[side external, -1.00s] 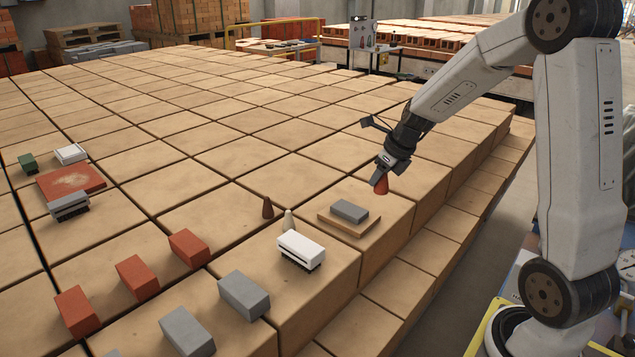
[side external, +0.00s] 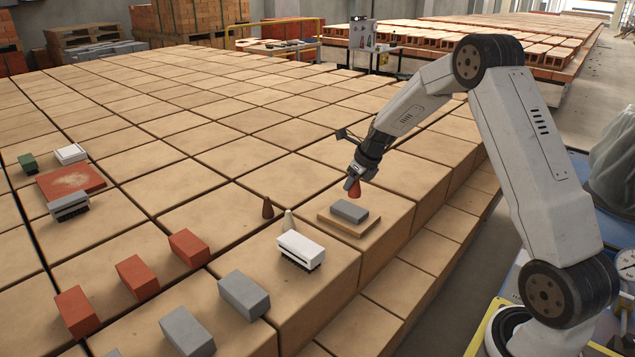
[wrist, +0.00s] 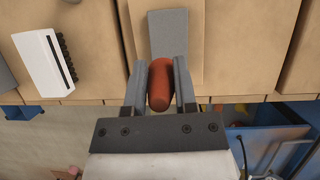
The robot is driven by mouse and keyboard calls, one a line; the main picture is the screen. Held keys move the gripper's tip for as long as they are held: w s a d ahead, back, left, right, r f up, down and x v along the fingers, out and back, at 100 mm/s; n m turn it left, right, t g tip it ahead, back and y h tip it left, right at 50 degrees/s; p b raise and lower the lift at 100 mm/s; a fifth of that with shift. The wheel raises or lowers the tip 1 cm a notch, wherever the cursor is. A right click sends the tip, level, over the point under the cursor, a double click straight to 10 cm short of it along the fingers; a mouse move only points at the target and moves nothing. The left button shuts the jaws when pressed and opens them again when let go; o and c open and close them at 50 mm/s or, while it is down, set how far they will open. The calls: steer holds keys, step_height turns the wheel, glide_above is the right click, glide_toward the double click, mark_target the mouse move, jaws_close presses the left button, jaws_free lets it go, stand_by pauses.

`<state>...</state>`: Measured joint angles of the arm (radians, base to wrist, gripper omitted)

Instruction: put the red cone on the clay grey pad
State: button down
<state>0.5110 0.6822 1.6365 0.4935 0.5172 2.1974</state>
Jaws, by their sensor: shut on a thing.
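The red cone (side external: 355,190) is held in my gripper (side external: 353,181), which points down. It shows between the two fingers in the wrist view (wrist: 160,86). The grey pad (side external: 349,211) is a flat slab lying on a tan wooden board (side external: 342,229) near the edge of the brick stack. In the side view the cone is in the air just behind the pad, apart from it. In the wrist view the pad (wrist: 169,32) reaches up from the cone, which overlaps its near end. The exact height of the cone over the pad is hard to tell.
Red bricks (side external: 189,248) and grey bricks (side external: 244,294) lie further left. The stack top behind the board is clear.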

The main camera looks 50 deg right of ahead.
steer(key=shift+w+d+f, duration=0.2)
steer(key=shift+w+f, duration=0.45)
steer(key=shift+f, duration=0.1)
steer(key=shift+w+d+f, duration=0.1)
steer(key=shift+w+f, duration=0.15)
steer(key=shift+f, duration=1.6)
steer(key=shift+f, duration=0.1)
steer(key=shift+c, duration=2)
jaws_free()
